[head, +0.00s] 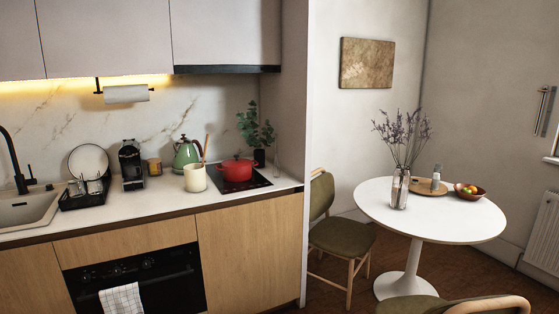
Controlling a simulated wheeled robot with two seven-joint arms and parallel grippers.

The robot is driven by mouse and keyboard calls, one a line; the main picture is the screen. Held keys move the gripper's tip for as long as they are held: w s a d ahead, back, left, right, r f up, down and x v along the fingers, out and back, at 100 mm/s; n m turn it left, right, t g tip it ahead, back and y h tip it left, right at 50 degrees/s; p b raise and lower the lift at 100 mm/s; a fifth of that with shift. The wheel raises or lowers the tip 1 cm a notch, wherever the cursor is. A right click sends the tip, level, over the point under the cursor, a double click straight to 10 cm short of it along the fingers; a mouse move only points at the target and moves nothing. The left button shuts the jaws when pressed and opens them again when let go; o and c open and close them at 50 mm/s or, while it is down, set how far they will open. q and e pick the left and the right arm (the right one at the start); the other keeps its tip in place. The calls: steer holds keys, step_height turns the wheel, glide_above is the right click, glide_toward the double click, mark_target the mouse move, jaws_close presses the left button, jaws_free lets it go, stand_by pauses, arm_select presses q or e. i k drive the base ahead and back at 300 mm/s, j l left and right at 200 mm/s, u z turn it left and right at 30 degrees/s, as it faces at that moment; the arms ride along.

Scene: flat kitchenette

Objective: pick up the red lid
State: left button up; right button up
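The red lid (237,161) sits on top of a red pot (237,173). The pot stands on the black cooktop (254,182) near the right end of the kitchen counter. The lid looks closed on the pot, with a small knob on top. Neither of my grippers shows in the head view.
Left of the pot on the counter (150,197) are a cream utensil jar (195,178), a green kettle (187,152), a coffee machine (131,164) and a dish rack (85,193). A plant (255,131) stands behind the pot. A round table (432,219) and a chair (342,236) stand at right.

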mark_target(236, 162)
steer(key=i+j+z, duration=0.25)
steer(key=i, duration=0.2)
steer(key=i+j+z, duration=0.2)
steer(key=i, duration=0.3)
steer(key=i+j+z, duration=0.25)
steer(key=i, duration=0.15)
